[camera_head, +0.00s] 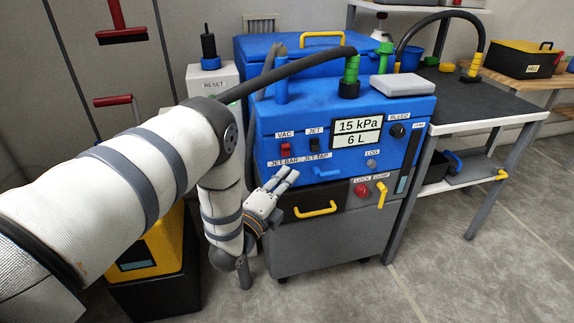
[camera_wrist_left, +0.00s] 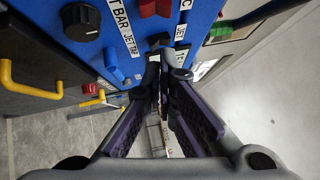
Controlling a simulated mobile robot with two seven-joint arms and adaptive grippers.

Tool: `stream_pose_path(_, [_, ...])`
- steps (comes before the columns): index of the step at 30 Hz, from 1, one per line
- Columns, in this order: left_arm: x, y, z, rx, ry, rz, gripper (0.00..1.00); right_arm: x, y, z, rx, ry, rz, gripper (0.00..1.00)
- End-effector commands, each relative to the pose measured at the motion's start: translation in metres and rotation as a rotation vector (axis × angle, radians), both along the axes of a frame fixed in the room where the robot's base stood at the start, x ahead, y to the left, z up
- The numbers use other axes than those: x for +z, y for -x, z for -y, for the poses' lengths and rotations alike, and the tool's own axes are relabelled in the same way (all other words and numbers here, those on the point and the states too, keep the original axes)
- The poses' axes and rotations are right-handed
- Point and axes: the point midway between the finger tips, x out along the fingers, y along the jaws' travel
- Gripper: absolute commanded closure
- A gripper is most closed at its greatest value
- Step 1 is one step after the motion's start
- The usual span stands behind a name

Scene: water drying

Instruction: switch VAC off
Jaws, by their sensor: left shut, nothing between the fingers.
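The blue machine (camera_head: 270,118) has a front panel with a red switch (camera_head: 286,150) under the VAC label (camera_head: 284,134). Which way the switch is flipped is too small to tell. A dark switch (camera_head: 315,144) sits under the JET label (camera_head: 315,130), to its right. My left gripper (camera_head: 290,174) is just below the panel's JET BAR and JET TAP labels, fingers pointing up and right. It is shut and empty. In the left wrist view, the fingertips (camera_wrist_left: 166,66) lie close together near the panel, apart from the red switch (camera_wrist_left: 155,8) at the top edge.
The display (camera_head: 358,131) reads 15 kPa and 6 L. A black BLEED knob (camera_head: 397,131), a red LOCK button (camera_head: 361,190) and a yellow DUMP handle (camera_head: 382,194) are on the right. A yellow drawer handle (camera_head: 315,210) projects near my gripper. A dark-topped table (camera_head: 470,100) stands at right.

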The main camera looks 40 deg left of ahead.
Motion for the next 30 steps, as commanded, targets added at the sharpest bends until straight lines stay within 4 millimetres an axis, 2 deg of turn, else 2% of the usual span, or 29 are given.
stream_pose_path(3, [0.003,-0.021,-0.008,0.003,-0.001,0.001,1.00,-0.002,0.002,0.000,0.000,0.000,-0.006,1.00])
stream_pose_path(9, [0.009,-0.037,-0.026,0.001,0.000,-0.001,1.00,-0.003,0.003,0.000,0.001,0.000,-0.008,1.00])
stream_pose_path(22, [0.012,-0.040,-0.031,-0.001,0.005,-0.005,1.00,-0.002,0.002,0.000,0.001,-0.001,-0.005,1.00])
stream_pose_path(27, [0.038,-0.047,-0.036,-0.006,0.126,-0.094,1.00,0.024,-0.021,0.000,-0.001,0.000,0.067,1.00])
stream_pose_path(30, [0.023,-0.046,-0.037,-0.002,0.139,-0.117,1.00,0.019,-0.017,0.000,-0.002,-0.001,0.055,1.00])
